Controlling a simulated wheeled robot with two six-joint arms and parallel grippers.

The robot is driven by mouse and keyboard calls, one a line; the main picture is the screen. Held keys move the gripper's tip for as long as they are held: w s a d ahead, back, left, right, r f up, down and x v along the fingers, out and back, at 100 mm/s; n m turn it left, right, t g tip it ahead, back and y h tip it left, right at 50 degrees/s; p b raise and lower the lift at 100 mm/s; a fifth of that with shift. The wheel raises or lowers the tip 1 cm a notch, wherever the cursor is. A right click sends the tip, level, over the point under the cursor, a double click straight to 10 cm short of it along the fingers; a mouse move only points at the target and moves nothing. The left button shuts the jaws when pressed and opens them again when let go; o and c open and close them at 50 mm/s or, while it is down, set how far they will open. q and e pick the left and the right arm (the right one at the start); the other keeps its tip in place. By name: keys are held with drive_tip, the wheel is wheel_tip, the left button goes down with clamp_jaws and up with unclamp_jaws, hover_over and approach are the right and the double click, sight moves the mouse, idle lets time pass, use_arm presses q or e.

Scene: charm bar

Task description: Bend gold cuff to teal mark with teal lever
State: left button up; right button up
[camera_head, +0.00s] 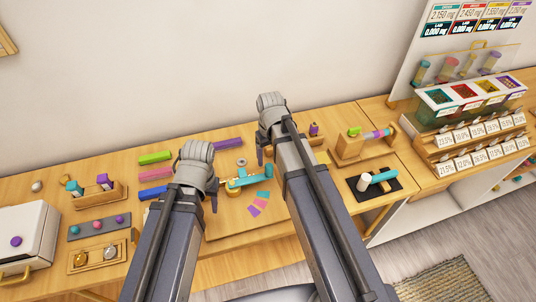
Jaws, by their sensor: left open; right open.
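A teal lever (249,180) lies on a bending fixture on a wooden board (232,226) between my arms. A fan of coloured marks lies in front of it, with a teal mark (264,195) at the far end. A small gold piece (80,258), perhaps the gold cuff, sits in a wooden tray at the front left; its shape is too small to tell. My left gripper (212,196) is left of the lever, mostly hidden by its arm, open and empty. My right gripper (262,154) is behind the lever, mostly hidden, open.
A silver piece (110,252) shares the wooden tray. A grey tray (99,226) with several small balls is behind it. Coloured bars (155,157) lie at the back. A black mat (376,186) with a teal-handled tool and a wooden stand (362,147) are at the right.

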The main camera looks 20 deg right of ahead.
sight(269, 165)
use_arm(q)
drive_tip(key=shift+f+b, duration=3.85)
drive_tip(key=shift+f, duration=0.05)
use_arm(e)
drive_tip(key=shift+f, duration=3.95)
drive_tip(key=shift+r, duration=0.1)
drive_tip(key=shift+c, duration=0.4)
clamp_jaws()
drive_tip(key=shift+s+a+m, duration=0.1)
drive_tip(key=shift+s+m, duration=0.7)
drive_tip(key=shift+s, duration=0.35)
drive_tip(key=shift+s+m, duration=0.2)
drive_tip(key=shift+m, duration=0.1)
